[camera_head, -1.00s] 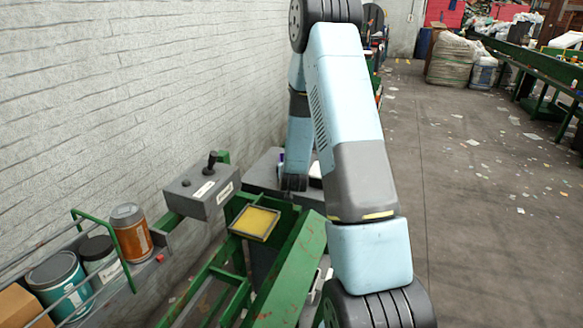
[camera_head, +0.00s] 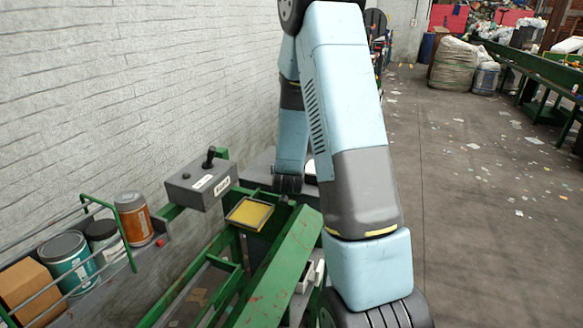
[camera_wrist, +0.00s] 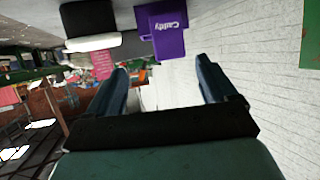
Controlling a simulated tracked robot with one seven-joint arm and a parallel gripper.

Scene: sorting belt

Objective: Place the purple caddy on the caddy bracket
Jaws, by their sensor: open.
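The purple caddy (camera_wrist: 168,36), with white "Caddy" lettering upside down, shows at the top of the wrist view. My gripper (camera_wrist: 163,75) is open, with nothing visible between its two dark fingers. The caddy appears beyond the fingertips, apart from them. In the head view my arm hangs over the green frame, and neither the caddy nor my fingers can be made out there. I cannot pick out the caddy bracket with certainty in either view.
A grey control box (camera_head: 199,181) with a black lever stands near the white brick wall. A yellow-topped tray (camera_head: 250,214) sits on the green frame (camera_head: 283,270). Cans, including an orange one (camera_head: 134,219), line a railed shelf at left. The floor (camera_head: 470,200) at right is largely open.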

